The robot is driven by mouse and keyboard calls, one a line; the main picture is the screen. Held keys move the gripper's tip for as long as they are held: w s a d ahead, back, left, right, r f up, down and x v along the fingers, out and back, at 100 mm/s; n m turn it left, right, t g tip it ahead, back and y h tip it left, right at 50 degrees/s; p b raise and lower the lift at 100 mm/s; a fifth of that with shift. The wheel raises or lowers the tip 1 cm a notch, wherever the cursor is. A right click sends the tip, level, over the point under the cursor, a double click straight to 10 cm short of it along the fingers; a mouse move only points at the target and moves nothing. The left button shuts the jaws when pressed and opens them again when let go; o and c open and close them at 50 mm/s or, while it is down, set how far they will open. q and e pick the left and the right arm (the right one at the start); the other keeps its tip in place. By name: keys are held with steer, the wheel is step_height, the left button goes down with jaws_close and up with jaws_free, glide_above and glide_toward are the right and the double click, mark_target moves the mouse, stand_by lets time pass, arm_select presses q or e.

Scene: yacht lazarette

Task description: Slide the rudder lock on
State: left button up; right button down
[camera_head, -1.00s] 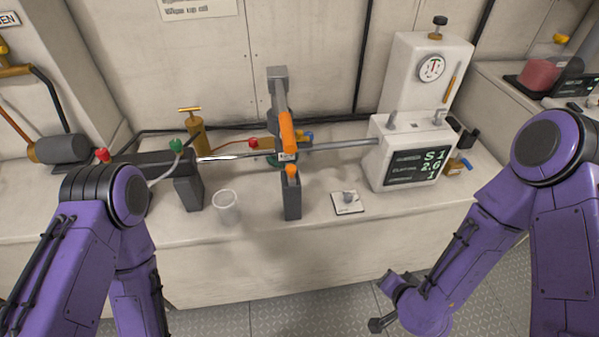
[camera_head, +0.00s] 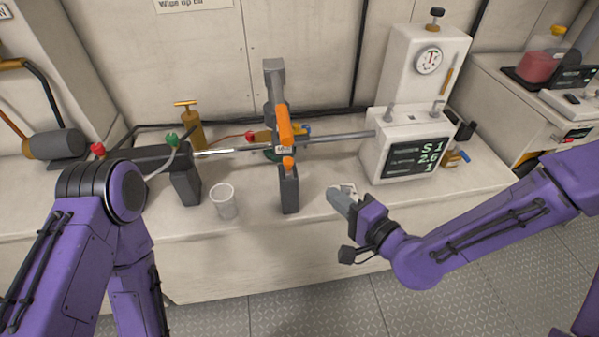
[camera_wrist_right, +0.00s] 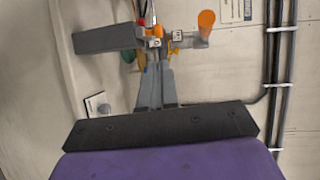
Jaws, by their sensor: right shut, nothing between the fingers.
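A grey upright block with an orange knob (camera_head: 288,163) on top stands at the front of the bench; I cannot tell for sure that it is the rudder lock. Just behind it, a grey arm carries an orange handle (camera_head: 284,124) with a small tag, across a steel rod (camera_head: 340,138). The orange handle also shows in the wrist view (camera_wrist_right: 206,24). My right gripper (camera_head: 335,194) is shut and empty, to the right of the upright block and apart from it. My left arm shows at the left, but its gripper is out of view.
A clear cup (camera_head: 223,201) stands left of the block. A white plate with a knob (camera_wrist_right: 97,104) lies by my right gripper. A white unit with a display (camera_head: 408,158) stands at the right. A brass pump (camera_head: 188,125) is at the back left.

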steer(key=w+a+f+b, duration=0.1)
steer(key=w+f+b, duration=0.1)
steer(key=b, duration=0.3)
steer(key=p, duration=0.3)
glide_toward(292, 163)
steer(key=x, duration=0.5)
steer(key=shift+w+a, duration=0.25)
steer(key=shift+a, duration=0.05)
steer(key=shift+w+a+f, duration=0.2)
steer(key=shift+w+a, duration=0.1)
steer(key=shift+w, duration=0.15)
arm_select(q)
step_height(292, 163, down, 3)
steer(key=shift+f, duration=0.15)
arm_select(e)
steer(key=shift+d, duration=0.1)
